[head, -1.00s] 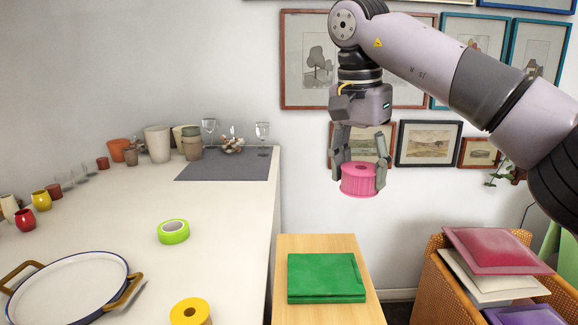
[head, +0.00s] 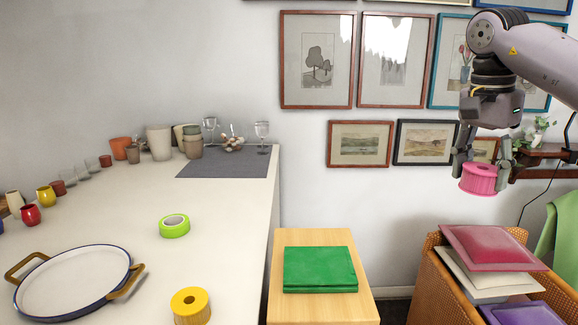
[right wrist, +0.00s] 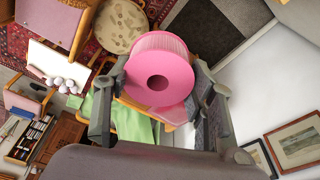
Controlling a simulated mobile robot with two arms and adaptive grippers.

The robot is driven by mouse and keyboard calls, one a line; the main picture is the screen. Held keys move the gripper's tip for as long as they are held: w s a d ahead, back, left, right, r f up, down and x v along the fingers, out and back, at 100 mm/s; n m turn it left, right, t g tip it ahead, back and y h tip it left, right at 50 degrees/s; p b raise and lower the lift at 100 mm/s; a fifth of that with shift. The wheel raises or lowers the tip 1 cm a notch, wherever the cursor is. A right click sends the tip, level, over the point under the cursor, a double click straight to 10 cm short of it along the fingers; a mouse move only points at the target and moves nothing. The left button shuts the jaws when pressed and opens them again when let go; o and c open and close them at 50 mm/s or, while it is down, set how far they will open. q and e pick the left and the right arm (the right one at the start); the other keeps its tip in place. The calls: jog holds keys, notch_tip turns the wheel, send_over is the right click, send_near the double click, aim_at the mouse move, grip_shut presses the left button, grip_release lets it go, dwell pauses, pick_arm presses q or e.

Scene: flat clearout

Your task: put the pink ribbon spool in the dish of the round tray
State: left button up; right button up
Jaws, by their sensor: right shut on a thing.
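The pink ribbon spool (head: 479,179) is held in the air at the right of the head view, above the stacked cushions. My right gripper (head: 482,170) is shut on it, with a finger on either side. In the right wrist view the spool (right wrist: 158,72) sits between the fingertips, its flat face and centre hole towards the camera. The round tray (head: 72,282) lies at the front left on the pale counter, white inside with a blue rim and two wooden handles. It looks empty, and the spool is far to its right. My left gripper is not in view.
A green tape roll (head: 174,226) and a yellow spool (head: 190,306) are on the counter right of the tray. Cups and glasses line the back. Cushions (head: 490,248) fill a wicker basket.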

jog(key=s+d+f+m, duration=0.2)
jog(key=s+d+m, duration=0.15)
jog(key=d, duration=0.85)
jog(key=a+f+n, duration=0.9)
jog(key=a+f, duration=0.5)
jog(key=f, duration=0.1)
jog(key=s+a+f+n+t+y, duration=0.1)
jog(key=s+a+f+n, duration=0.7)
jog(key=s+a+f, duration=0.3)
jog(key=shift+s+a+f+y, duration=0.25)
jog(key=shift+s+a+y, duration=0.05)
jog(key=shift+s+a, duration=0.35)
